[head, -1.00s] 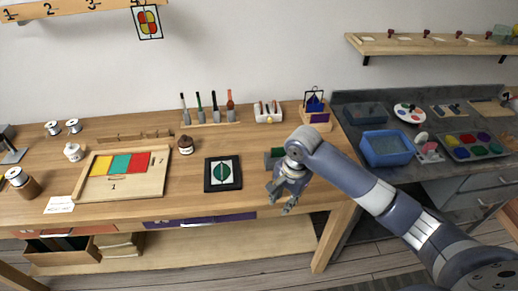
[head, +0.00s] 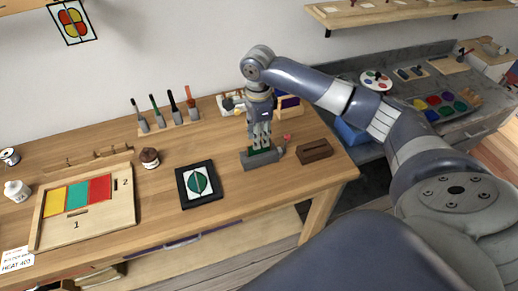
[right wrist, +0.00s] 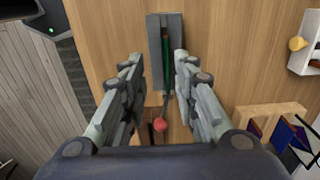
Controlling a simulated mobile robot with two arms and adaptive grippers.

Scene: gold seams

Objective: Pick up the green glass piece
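A green piece (head: 262,151) stands in a slot of a grey holder (head: 262,163) on the wooden bench. In the right wrist view the green piece (right wrist: 167,55) shows as a thin upright edge between the walls of the grey holder (right wrist: 154,70). My right gripper (head: 261,144) points down just above the holder. In the right wrist view its fingers (right wrist: 160,75) are spread, one on each side, with a clear gap between them. Contact with the green piece cannot be seen. Another flat green piece (head: 77,197) lies in the wooden tray. My left gripper is out of view.
A dark brown slotted block (head: 314,150) and a red-tipped item (head: 286,137) are close on the right of the holder. A black-framed leaf panel (head: 200,184) lies to the left. Brushes stand in a rack (head: 168,122) behind. The tray (head: 125,208) also holds yellow and red pieces.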

